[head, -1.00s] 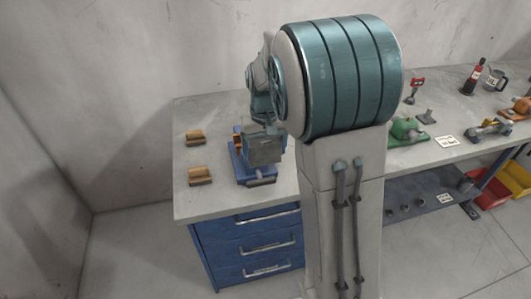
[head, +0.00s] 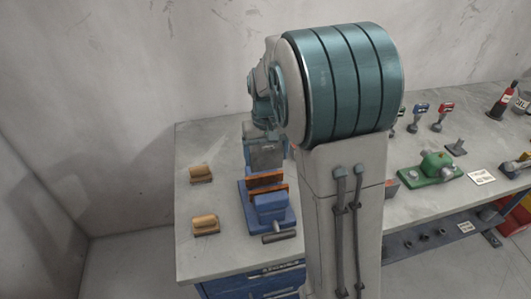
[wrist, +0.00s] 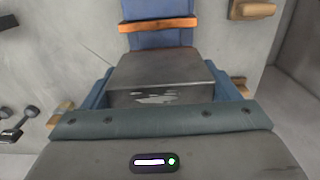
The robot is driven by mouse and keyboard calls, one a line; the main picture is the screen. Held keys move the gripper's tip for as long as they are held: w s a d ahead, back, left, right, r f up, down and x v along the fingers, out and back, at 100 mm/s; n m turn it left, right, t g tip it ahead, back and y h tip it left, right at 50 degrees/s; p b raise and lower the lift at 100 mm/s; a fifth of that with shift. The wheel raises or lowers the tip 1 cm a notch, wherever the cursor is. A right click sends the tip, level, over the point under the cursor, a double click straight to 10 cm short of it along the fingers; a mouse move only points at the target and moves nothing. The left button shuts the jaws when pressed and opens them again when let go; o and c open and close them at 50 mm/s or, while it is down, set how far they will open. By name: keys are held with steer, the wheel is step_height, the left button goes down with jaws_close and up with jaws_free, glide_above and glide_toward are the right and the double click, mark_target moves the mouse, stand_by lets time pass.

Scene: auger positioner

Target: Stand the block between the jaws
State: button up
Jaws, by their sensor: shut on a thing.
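My gripper (wrist: 165,90) is shut on a grey rectangular block (wrist: 160,69), with a blue finger at each side of it in the wrist view. In the head view the block (head: 265,154) hangs below the wrist, just beyond the vise. The blue vise (head: 270,205) stands on the bench with two orange-faced jaws (head: 266,181) and a gap between them. The block appears apart from the jaws. Its height above the bench is hard to tell. In the wrist view an orange jaw face (wrist: 160,24) lies past the block.
Two brown wooden pieces (head: 201,173) (head: 205,225) lie left of the vise on the grey bench (head: 225,265). A green device (head: 432,167), small tools and a red bottle (head: 503,102) stand to the right. My arm hides part of the bench.

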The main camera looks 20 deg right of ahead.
mark_target(267, 166)
steer(key=shift+d+r, duration=0.1)
steer(key=shift+r, duration=0.05)
stand_by(0.3)
steer(key=shift+f, duration=0.3)
steer(key=shift+f+b, duration=1.95)
steer(key=shift+f, duration=0.3)
steer(key=shift+f+b, duration=2.25)
steer(key=shift+f, duration=0.7)
steer(key=o, duration=1.9)
steer(key=shift+o, duration=0.3)
steer(key=shift+s, duration=0.1)
